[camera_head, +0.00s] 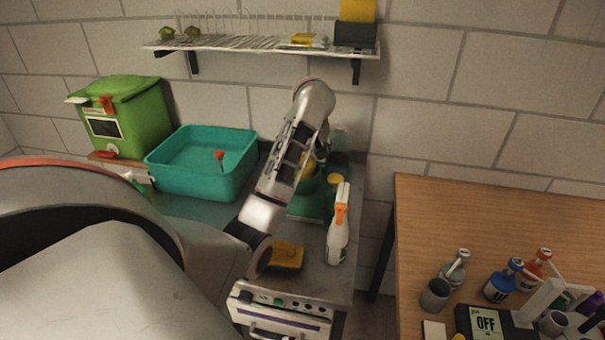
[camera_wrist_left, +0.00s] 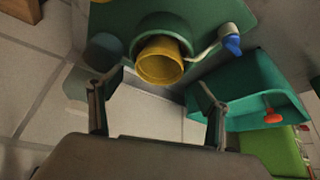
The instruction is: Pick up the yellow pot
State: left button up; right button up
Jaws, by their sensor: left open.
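The yellow pot (camera_wrist_left: 160,64) sits in a round dark opening of a green holder (camera_wrist_left: 205,18) in the left wrist view. In the head view, a yellow patch (camera_head: 308,168) shows behind my left arm above a green base (camera_head: 311,205); the arm hides much of it. My left gripper (camera_wrist_left: 155,92) is open, with one finger on each side of the pot's line and nothing between them. The pot appears beyond the fingertips, apart from them. In the head view, the left gripper is hidden behind its own arm. My right gripper is not in view.
A teal bin (camera_head: 187,185) and a green box (camera_head: 120,110) stand left on the bench. A spray bottle (camera_head: 339,235) and a yellow sponge-like block (camera_head: 286,256) are near the front. A shelf (camera_head: 260,45) hangs above. Bottles crowd the wooden table (camera_head: 440,215) at right.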

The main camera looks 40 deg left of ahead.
pick_arm(q)
jog(key=x, duration=0.4)
jog(key=shift+f, duration=0.45)
jog(key=shift+c, duration=0.3)
jog(key=c, duration=1.2)
jog(key=shift+r, duration=0.15)
